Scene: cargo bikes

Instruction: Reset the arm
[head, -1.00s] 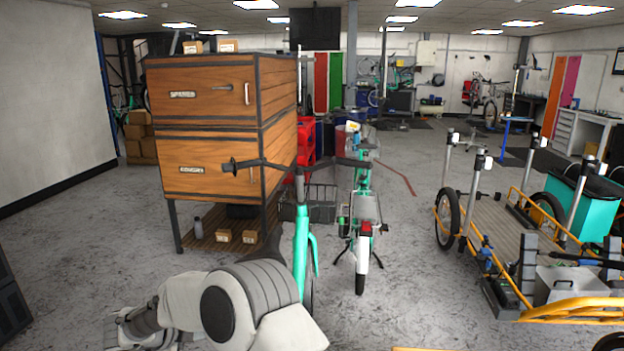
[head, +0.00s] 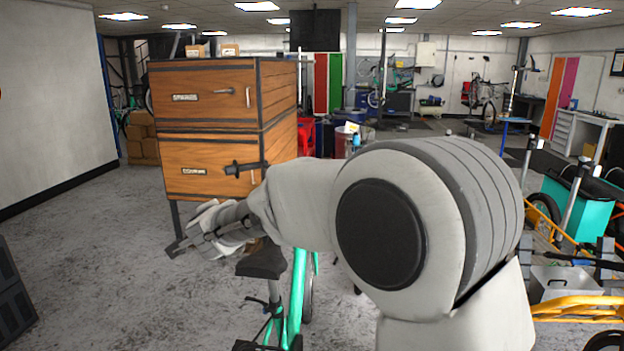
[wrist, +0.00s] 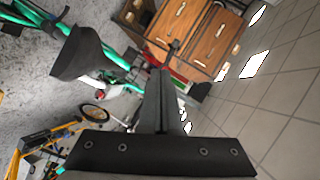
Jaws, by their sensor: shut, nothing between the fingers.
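My arm reaches from the lower right toward the left in the head view, covering much of the middle. My gripper (head: 178,248) is at its left end, in front of the wooden cabinet's lower left leg. In the wrist view my gripper (wrist: 160,72) points up the picture, its fingers together with nothing between them. A green bike stands close by, its black saddle (head: 263,260) just right of and below the gripper. The saddle also shows left of the fingers in the wrist view (wrist: 80,55).
The wooden cabinet (head: 208,95) with two labelled doors stands behind the gripper. A yellow-framed cargo bike (head: 580,308) and a teal box (head: 578,208) are at the right. The floor at the left (head: 90,235) is clear, apart from a dark object (head: 12,300) at the edge.

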